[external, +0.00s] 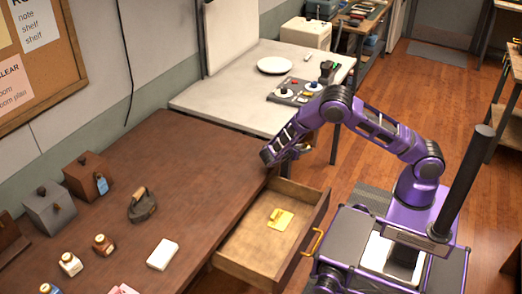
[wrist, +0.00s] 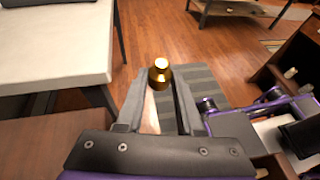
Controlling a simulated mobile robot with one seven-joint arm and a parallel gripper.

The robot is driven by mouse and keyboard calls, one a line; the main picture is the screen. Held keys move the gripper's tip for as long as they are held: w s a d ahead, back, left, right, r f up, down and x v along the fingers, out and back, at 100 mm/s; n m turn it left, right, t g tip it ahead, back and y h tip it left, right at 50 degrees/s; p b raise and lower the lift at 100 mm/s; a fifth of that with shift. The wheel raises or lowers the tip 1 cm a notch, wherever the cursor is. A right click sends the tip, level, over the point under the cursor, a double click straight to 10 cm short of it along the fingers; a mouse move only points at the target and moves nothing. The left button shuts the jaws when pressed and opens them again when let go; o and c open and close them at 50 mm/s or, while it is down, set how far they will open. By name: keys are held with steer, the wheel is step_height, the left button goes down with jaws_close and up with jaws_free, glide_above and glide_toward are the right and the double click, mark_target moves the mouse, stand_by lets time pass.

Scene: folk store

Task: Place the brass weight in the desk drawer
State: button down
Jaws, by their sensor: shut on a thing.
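The brass weight (wrist: 160,74), a small gold knobbed cylinder, stands out between the fingertips of my gripper (wrist: 158,84) in the wrist view. My gripper is shut on it and holds it in the air, with the floor and a grey mat behind it. In the external view my wrist is above the desk's right edge, near the far end of the open drawer; I cannot make out the weight there. The desk drawer (external: 252,243) is pulled out to the right and holds a flat yellow item (external: 281,218).
The brown desk (external: 190,195) carries a dark iron (external: 142,206), a white block (external: 162,254), lidded boxes (external: 50,210) and small bottles. A pale table (external: 225,95) with a white plate (external: 275,65) adjoins it at the back. Most of the drawer floor is bare.

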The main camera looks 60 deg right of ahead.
steer(key=s+a+f+m+g+y, duration=0.1)
steer(key=s+a+m+g+y, duration=0.35)
steer(key=s, duration=0.65)
steer(key=s+a+m+g+y, duration=0.3)
steer(key=s+a+m+g, duration=0.25)
steer(key=s, duration=0.45)
steer(key=s+a+f+m+y+b, duration=0.1)
steer(key=s+a+f+m+y, duration=0.15)
steer(key=a+m+y, duration=0.7)
steer(key=m+t+y+b, duration=0.2)
steer(key=m+t+y, duration=0.8)
steer(key=m+t, duration=0.45)
glide_above(280, 250)
steer(key=f, duration=0.1)
step_height(280, 250, down, 10)
steer(key=shift+r+b, duration=0.1)
steer(key=shift+b, duration=0.4)
